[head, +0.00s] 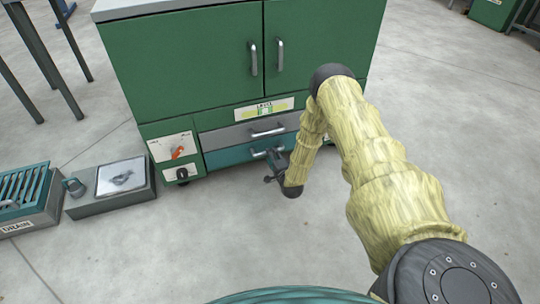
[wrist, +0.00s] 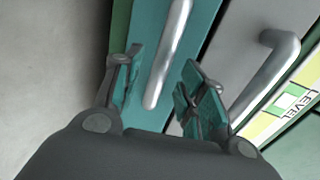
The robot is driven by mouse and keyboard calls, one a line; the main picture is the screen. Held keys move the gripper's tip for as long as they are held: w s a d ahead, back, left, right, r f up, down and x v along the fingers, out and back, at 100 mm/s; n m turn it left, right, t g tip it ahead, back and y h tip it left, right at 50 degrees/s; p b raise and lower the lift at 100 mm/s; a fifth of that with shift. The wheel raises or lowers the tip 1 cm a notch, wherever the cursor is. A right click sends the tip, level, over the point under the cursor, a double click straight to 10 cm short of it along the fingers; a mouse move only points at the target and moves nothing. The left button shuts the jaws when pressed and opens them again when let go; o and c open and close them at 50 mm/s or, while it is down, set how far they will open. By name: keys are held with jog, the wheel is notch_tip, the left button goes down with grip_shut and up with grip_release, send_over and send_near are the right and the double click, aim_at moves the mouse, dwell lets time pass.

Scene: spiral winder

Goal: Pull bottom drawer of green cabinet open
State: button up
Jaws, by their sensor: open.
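The green cabinet (head: 185,62) stands ahead in the head view, its two upper doors shut. Its bottom drawer (head: 226,159) is teal, below a grey drawer, and looks shut. The bottom drawer's bar handle (head: 259,153) is silver and partly hidden by my gripper (head: 274,166). In the wrist view, my gripper (wrist: 160,62) is open, with a finger on each side of the handle (wrist: 172,50). The handle's near end reaches between the fingers, with gaps visible on both sides. The teal drawer front (wrist: 146,66) lies behind them.
The grey drawer's handle (wrist: 263,82) is close to the right finger. A panel with a red switch (head: 176,152) is left of the drawers. A grey box (head: 107,190) and a drain tray (head: 30,200) are on the floor at left. Floor right of the cabinet is clear.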

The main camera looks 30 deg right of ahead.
jog(key=shift+b+x, duration=0.5)
jog(key=shift+x, duration=1.4)
grip_shut()
